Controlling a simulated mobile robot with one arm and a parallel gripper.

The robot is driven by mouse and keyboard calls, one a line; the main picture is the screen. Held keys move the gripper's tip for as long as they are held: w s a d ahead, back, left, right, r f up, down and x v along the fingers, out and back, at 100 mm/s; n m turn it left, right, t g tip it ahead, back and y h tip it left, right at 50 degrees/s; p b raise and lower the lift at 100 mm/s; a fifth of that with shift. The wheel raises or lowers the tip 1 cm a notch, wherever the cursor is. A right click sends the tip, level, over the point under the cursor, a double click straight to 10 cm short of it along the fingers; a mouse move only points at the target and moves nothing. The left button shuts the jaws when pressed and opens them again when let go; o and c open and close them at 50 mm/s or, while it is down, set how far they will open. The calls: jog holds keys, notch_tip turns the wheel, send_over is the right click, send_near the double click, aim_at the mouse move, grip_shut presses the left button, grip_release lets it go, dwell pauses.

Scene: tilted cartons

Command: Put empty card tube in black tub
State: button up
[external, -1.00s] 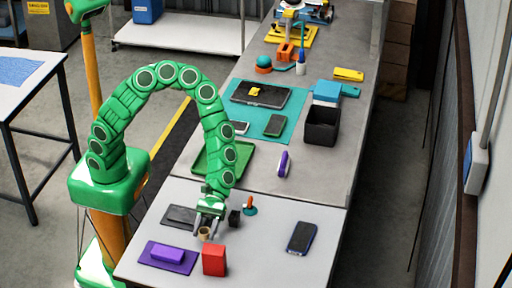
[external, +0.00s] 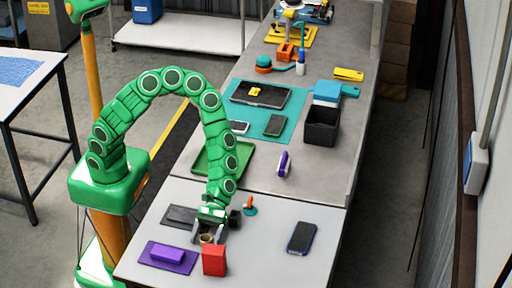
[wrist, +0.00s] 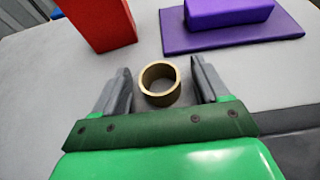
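The card tube (wrist: 159,98) is a short brown ring standing upright on the near table, its open top facing up. It also shows in the external view (external: 206,239), partly hidden by the fingers. My gripper (external: 207,236) is open and low over the table, with its grey fingers on either side of the tube. In the wrist view my gripper (wrist: 160,88) shows a gap between each finger and the tube. The black tub (external: 321,127) stands on the far table, to the right of the teal mat, with its opening up.
A red block (external: 214,260) stands close to the tube. A purple block (external: 168,253) lies on a purple mat beside it. A dark phone (external: 301,238) lies to the right. The table between phone and tub is mostly clear.

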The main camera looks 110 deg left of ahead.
jog(key=shift+r, duration=0.1)
jog(key=shift+a+r, duration=0.1)
jog(key=shift+a, duration=0.1)
jog(key=v, duration=1.1)
jog(key=shift+a+r, duration=0.2)
jog(key=shift+a, duration=0.1)
jog(key=c, duration=0.3)
